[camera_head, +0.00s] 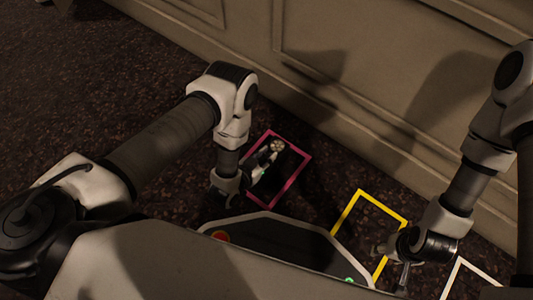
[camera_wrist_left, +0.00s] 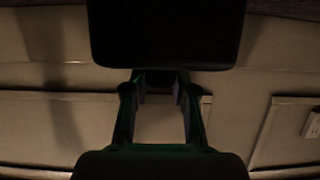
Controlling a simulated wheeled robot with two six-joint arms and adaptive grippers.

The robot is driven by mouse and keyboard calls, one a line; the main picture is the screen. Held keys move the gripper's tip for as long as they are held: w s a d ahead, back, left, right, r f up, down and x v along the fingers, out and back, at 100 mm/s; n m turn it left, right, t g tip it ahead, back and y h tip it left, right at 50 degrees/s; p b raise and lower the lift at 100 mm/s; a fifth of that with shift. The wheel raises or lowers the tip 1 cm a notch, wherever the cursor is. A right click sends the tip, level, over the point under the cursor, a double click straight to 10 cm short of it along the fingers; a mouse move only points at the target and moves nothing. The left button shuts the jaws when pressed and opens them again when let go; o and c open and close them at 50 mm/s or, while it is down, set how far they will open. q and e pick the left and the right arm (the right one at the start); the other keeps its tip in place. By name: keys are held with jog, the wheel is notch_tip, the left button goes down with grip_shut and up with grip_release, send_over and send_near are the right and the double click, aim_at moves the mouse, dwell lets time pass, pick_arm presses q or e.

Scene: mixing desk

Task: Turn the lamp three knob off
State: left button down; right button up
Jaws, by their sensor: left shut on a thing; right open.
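A round, pale-topped knob (camera_head: 277,145) shows inside a magenta frame (camera_head: 293,180) near the middle of the head view. I cannot read which lamp it belongs to. My right gripper (camera_head: 392,264) is open and empty beside the lower right edge of a yellow frame (camera_head: 345,211). No lamp is clearly visible.
A white frame (camera_head: 452,276) lies at the lower right. A dark panel with a pale rim (camera_head: 262,213) carries a red-orange button (camera_head: 221,237) and a small green light (camera_head: 350,280). A panelled wall (camera_head: 390,90) stands behind. Dark speckled carpet (camera_head: 90,90) is clear at the upper left.

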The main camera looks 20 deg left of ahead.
aim_at(267, 155)
pick_arm(q)
jog(key=shift+w, duration=0.1)
jog(key=c, duration=0.9)
grip_release()
notch_tip(267, 155, up, 10)
